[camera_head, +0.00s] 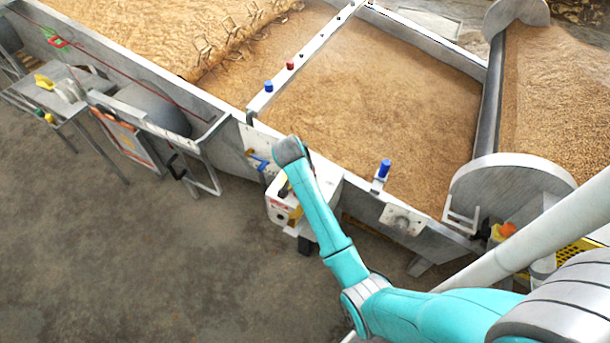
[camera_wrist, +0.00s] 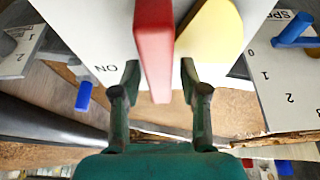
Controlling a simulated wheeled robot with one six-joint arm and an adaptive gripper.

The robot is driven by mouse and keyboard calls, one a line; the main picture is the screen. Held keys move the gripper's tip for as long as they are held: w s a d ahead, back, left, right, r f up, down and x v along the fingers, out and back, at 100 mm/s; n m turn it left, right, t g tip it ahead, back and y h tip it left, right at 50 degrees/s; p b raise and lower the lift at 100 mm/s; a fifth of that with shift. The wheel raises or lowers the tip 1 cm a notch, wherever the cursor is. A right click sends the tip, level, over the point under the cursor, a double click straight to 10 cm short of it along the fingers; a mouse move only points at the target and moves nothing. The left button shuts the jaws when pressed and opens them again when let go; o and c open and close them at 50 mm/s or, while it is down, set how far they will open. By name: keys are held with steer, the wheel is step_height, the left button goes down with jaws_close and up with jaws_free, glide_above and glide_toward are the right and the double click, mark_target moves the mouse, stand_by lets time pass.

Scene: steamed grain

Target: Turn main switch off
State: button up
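The main switch shows in the wrist view as a red handle (camera_wrist: 154,50) with a yellow part (camera_wrist: 212,30) beside it, on a white box face marked "ON" upside down. In the head view, the white box (camera_head: 279,212) stands at the trough's side, partly hidden by my arm. My gripper (camera_wrist: 160,80) is open, with one dark finger on each side of the red handle. A gap shows at the right finger; the left finger is very close, and I cannot tell whether it touches. My arm hides the gripper in the head view.
Panels with blue levers (camera_wrist: 293,30) and number scales flank the switch. The metal trough (camera_head: 215,110) of grain runs behind the box. A frame (camera_head: 190,160) and a side table (camera_head: 60,90) stand to the left. The concrete floor (camera_head: 150,270) in front is clear.

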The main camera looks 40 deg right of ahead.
steer(key=shift+r, duration=0.1)
steer(key=v, duration=1.1)
steer(key=shift+a+r, duration=0.2)
steer(key=shift+r, duration=0.15)
steer(key=shift+s, duration=0.15)
